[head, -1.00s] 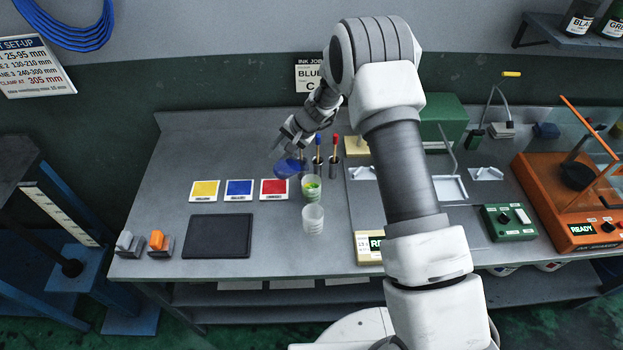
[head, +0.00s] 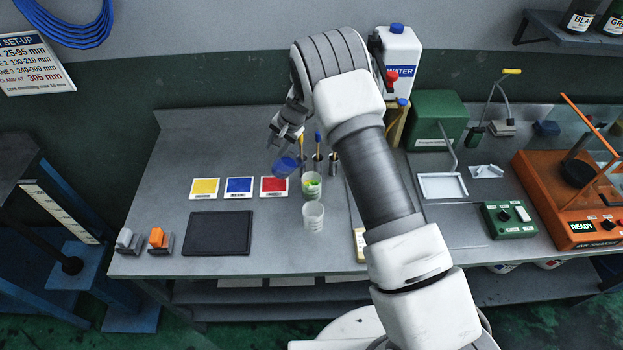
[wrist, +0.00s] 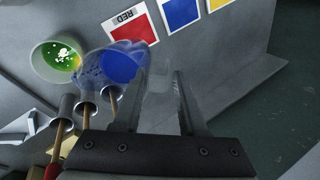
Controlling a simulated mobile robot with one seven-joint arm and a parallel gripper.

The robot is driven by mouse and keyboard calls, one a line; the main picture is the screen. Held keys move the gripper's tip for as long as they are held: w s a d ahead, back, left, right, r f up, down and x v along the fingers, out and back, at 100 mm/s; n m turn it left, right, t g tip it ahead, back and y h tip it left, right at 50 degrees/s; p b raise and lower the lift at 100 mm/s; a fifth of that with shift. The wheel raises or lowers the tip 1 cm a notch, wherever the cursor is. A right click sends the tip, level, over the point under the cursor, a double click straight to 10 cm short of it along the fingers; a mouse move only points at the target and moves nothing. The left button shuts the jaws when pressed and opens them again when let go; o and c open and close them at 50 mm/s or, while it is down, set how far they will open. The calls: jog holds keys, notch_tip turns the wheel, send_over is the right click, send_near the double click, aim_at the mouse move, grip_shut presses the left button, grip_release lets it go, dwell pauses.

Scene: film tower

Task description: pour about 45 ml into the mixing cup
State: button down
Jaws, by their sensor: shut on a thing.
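My gripper (head: 287,142) is shut on a clear cup with blue liquid (head: 285,165), held above the bench behind the red card. Which one is the mixing cup I cannot read.
Stirring sticks in metal holders (head: 317,160) stand close behind the cups. Yellow, blue and red cards (head: 273,187) and a dark pad (head: 219,233) lie to the left. A white water jug (head: 399,55) and a green box (head: 437,118) stand at the back right.

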jog(key=shift+w+a+f+h, duration=0.2)
jog(key=shift+a+h, duration=0.05)
jog(key=shift+a, duration=0.15)
jog(key=shift+w+a+f+h, duration=0.15)
jog(key=shift+a+f+h, duration=0.1)
jog(key=shift+a, duration=0.1)
jog(key=shift+w+a+f+g+h, duration=0.3)
jog(key=shift+a+f+g+h, duration=0.2)
jog(key=shift+f, duration=0.1)
jog(key=shift+w+a+f+h+b, duration=0.2)
jog(key=shift+f+b, duration=0.2)
jog(key=shift+b, duration=0.15)
jog(key=shift+w+a+f+h+b, duration=0.1)
jog(key=shift+a+f+h+b, duration=0.1)
jog(key=shift+f+b, duration=0.25)
jog(key=b, duration=0.2)
jog(key=a+f+g+h+b, duration=0.1)
jog(key=b, duration=0.2)
jog(key=shift+w+a+h, duration=0.1)
jog(key=shift+w+h, duration=0.2)
jog(key=shift+w, duration=0.05)
jog(key=shift+b, duration=0.45)
jog(key=shift+a+r+b, duration=0.1)
jog(key=shift+b, duration=0.35)
